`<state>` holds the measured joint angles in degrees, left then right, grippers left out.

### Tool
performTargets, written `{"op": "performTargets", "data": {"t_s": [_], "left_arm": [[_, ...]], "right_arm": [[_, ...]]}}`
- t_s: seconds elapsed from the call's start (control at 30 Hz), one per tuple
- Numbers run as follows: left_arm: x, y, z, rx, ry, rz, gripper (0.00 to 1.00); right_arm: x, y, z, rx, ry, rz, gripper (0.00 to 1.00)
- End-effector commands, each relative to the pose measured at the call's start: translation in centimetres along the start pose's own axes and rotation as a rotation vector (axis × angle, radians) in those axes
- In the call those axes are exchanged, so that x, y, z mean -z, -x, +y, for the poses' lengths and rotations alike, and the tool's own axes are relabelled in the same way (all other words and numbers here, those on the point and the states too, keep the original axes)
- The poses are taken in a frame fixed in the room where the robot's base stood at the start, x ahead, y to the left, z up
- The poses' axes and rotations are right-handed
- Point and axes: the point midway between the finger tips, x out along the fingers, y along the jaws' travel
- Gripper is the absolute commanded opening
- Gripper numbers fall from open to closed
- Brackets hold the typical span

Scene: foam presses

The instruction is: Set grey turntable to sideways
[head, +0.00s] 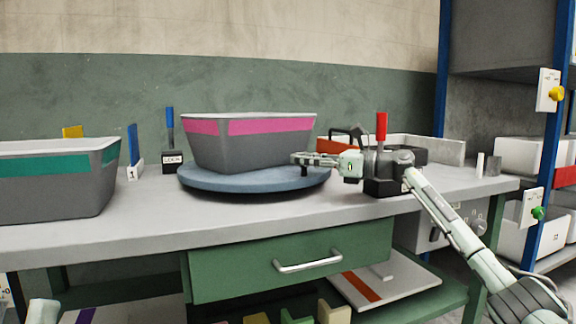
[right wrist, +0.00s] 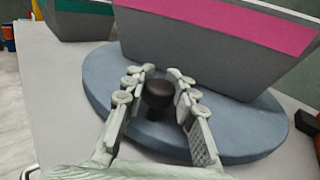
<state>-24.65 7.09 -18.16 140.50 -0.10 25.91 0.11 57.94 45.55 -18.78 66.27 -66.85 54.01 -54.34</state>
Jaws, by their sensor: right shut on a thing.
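The grey turntable (head: 225,182) is a round blue-grey disc on the bench. A grey bin with a pink band (head: 212,150) stands on it, its long side facing me at a slight angle. The turntable (right wrist: 240,130) has a black knob (right wrist: 158,96) near its front edge, seen in the right wrist view. My right gripper (head: 300,160) reaches in from the right over the disc's front right edge. Its fingers (right wrist: 160,88) are on both sides of the knob, shut on it.
A grey bin with a teal band (head: 75,185) stands on the left of the bench (head: 150,215). A blue lever with a lock label (head: 170,135) is behind the turntable. A red-handled lever (head: 381,128) stands close to my right wrist. A green drawer (head: 240,272) is below.

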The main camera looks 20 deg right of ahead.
Motion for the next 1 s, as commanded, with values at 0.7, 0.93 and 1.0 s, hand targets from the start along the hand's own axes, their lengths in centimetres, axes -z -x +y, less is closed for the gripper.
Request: {"op": "performTargets", "data": {"t_s": [0.7, 0.93, 1.0], "left_arm": [[0.0, 0.0, 0.0, 0.000, -0.001, -0.002, 0.33], [-0.1, 0.0, 0.0, 0.000, 0.000, -0.003, 0.33], [-0.1, 0.0, 0.0, 0.000, 0.000, -0.003, 0.33]], "right_arm": [[0.2, 0.1, 0.0, -0.003, 0.000, 0.006, 0.49], [0.2, 2.1, -0.1, 0.000, 0.001, 0.007, 0.49], [0.3, 3.5, -0.1, 0.002, 0.000, 0.009, 0.49]]}}
